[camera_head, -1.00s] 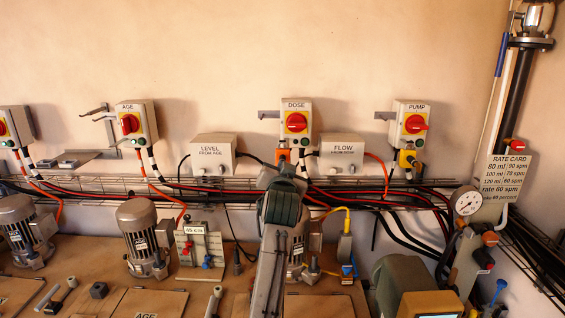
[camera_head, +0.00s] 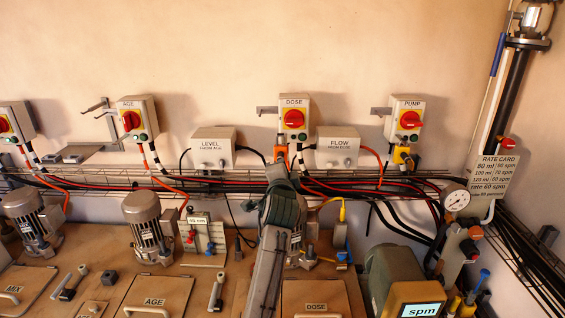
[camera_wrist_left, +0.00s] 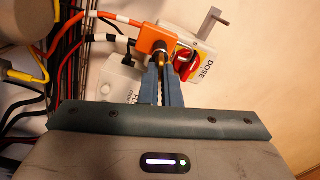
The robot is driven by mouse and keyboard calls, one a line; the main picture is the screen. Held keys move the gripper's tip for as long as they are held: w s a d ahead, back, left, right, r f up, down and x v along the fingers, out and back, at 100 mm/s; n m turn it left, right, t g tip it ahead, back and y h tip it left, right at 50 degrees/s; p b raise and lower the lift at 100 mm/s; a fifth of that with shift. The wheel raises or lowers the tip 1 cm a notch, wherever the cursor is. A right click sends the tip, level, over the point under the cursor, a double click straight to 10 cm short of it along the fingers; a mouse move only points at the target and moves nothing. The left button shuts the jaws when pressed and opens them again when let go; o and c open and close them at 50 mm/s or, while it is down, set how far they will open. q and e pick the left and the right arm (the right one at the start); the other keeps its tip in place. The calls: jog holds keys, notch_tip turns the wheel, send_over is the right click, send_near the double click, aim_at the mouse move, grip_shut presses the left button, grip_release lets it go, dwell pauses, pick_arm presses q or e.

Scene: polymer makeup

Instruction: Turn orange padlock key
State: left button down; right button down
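The orange padlock (camera_head: 281,151) hangs under the DOSE box (camera_head: 294,112), partly hidden by my left arm. In the left wrist view the orange padlock (camera_wrist_left: 152,38) shows larger, beside the red knob of the DOSE box (camera_wrist_left: 200,60). A small brass key (camera_wrist_left: 161,60) sits at the padlock's lower face. My left gripper (camera_wrist_left: 161,68) has its two blue fingers close together around the key; its tips are just at the padlock. In the head view my left gripper (camera_head: 277,172) is seen from behind, its fingers mostly hidden. My right gripper is not in view.
The LEVEL box (camera_head: 212,148) and FLOW box (camera_head: 337,148) flank the DOSE box. Cables and a wire tray (camera_head: 130,178) run along the wall below. Motors (camera_head: 147,226) stand on the bench.

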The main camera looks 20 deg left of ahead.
pick_arm(q)
jog(key=shift+a+r+m, duration=0.1)
jog(key=shift+r+m, duration=0.15)
jog(key=shift+m, duration=0.35)
jog(key=c, duration=1.6)
grip_release()
jog(key=shift+w+a+f, duration=0.2)
jog(key=shift+w+f, duration=0.05)
jog(key=shift+f, duration=0.05)
